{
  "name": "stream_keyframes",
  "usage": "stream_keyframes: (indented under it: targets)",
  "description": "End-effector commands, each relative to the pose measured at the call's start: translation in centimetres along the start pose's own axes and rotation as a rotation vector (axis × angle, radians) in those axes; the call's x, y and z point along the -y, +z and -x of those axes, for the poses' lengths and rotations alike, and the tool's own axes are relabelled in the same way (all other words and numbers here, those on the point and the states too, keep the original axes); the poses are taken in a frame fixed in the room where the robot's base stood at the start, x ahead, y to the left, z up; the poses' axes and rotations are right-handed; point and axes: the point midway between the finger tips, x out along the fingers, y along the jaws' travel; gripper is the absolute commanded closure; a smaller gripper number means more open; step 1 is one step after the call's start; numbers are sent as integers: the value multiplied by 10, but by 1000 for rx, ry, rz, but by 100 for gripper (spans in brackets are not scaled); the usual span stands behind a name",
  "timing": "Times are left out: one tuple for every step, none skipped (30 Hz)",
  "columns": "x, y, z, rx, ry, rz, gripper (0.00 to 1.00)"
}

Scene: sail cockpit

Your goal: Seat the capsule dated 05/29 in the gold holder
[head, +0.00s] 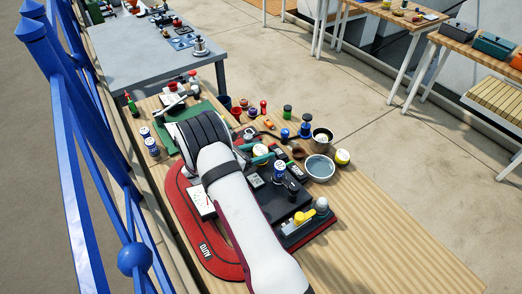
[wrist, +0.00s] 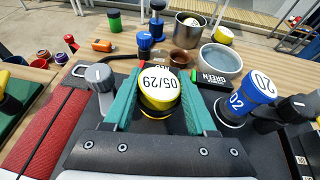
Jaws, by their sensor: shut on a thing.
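The capsule dated 05/29 (wrist: 161,88) has a white top with black print and a yellow rim. It sits between the two teal fingers of my gripper (wrist: 160,74), which is shut on it, label facing the wrist camera. A thin yellow curved edge (wrist: 178,124) shows just below the capsule against the black panel; it may be the gold holder's rim, but the capsule and fingers hide the rest. I cannot tell whether the capsule touches it. In the head view the capsule's white top (head: 262,150) shows beside my arm.
A blue capsule (wrist: 238,98) with a white top stands close to the right finger. A grey knob (wrist: 99,77) is near the left finger. Beyond are a grey bowl (wrist: 221,60), a metal cup (wrist: 189,30) and a blue-handled stamp (wrist: 145,42). The bench's front right is clear.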

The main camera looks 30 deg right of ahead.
Motion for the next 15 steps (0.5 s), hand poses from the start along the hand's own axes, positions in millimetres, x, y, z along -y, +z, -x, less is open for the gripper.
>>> stream_keyframes:
  targets:
    - [0, -1, 0, 0, 0, 0, 99]
    - [0, -2, -1, 0, 0, 0, 99]
    - [0, -2, -1, 0, 0, 0, 99]
    - [0, -3, -1, 0, 0, 0, 99]
    - [0, -3, -1, 0, 0, 0, 99]
    - [0, -4, -2, 0, 0, 0, 99]
    - [0, -4, -2, 0, 0, 0, 99]
    - [0, -5, -2, 0, 0, 0, 99]
    - [0, -6, -2, 0, 0, 0, 99]
    - [0, -6, -3, 0, 0, 0, 99]
    - [0, -7, -3, 0, 0, 0, 99]
    - [0, -8, -3, 0, 0, 0, 99]
    - [0, -8, -4, 0, 0, 0, 99]
    - [0, -9, -4, 0, 0, 0, 99]
    - [0, -10, -4, 0, 0, 0, 99]
